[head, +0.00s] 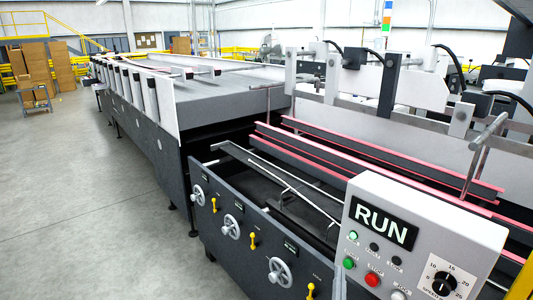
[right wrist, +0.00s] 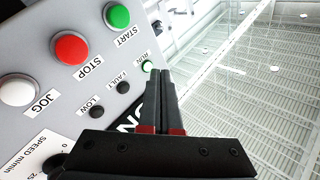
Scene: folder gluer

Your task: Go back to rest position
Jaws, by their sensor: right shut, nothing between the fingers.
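My right gripper (right wrist: 161,76) shows in the right wrist view, its two dark fingers pressed together with nothing between them. It is close to the control panel (right wrist: 120,75), and I cannot tell any contact with it. The panel also shows in the head view (head: 425,205), with a RUN display (head: 384,224) and a lit green lamp (head: 353,236). I make out no gripper clearly in the head view. My left gripper is in neither view.
Green START (right wrist: 117,16), red STOP (right wrist: 71,48) and white JOG (right wrist: 18,90) buttons stand out from the panel near my right gripper. The long folder gluer (head: 225,95) fills the middle. Grey floor (head: 75,190) is clear on the left.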

